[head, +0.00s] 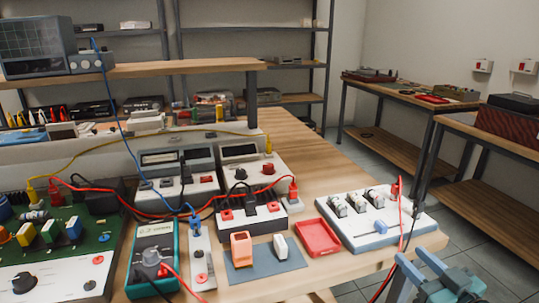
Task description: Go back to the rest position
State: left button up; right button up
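My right gripper (411,256) shows at the bottom right, just off the bench's front right corner. Its two blue fingers stand apart, with nothing visible between them. A red lead and a dark lead hang over the bench edge close to its left finger; I cannot tell if they touch it. My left gripper is not in view.
The wooden bench (325,165) holds a white board with knobs (345,232), a red tray (317,238), a blue-grey mat (287,262), a teal meter (150,235) and several leads. Clear tiled floor (470,235) lies to the right, before side tables (400,95).

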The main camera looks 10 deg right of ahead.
jog(key=s+a+f+g+y, duration=0.2)
jog(key=s+a+f, duration=0.3)
jog(key=a+f, duration=0.5)
pick_arm(q)
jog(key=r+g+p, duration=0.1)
jog(key=p, duration=0.4)
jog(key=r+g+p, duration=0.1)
jog(key=p, duration=0.5)
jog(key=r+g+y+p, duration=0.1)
jog(key=p, duration=0.5)
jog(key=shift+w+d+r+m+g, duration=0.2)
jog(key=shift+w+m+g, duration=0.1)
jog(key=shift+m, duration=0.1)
pick_arm(e)
jog(key=s+a+r+n+g, duration=0.1)
jog(key=s+a+g, duration=0.1)
jog(key=a, duration=0.4)
jog(key=s+a+r+n+g, duration=0.1)
jog(key=s+a+r+g, duration=0.1)
jog(key=a, duration=0.4)
jog(key=shift+a+r+g, duration=0.2)
jog(key=shift+a+g, duration=0.05)
jog(key=shift+g, duration=0.45)
jog(key=shift+s, duration=0.1)
dwell(2.9)
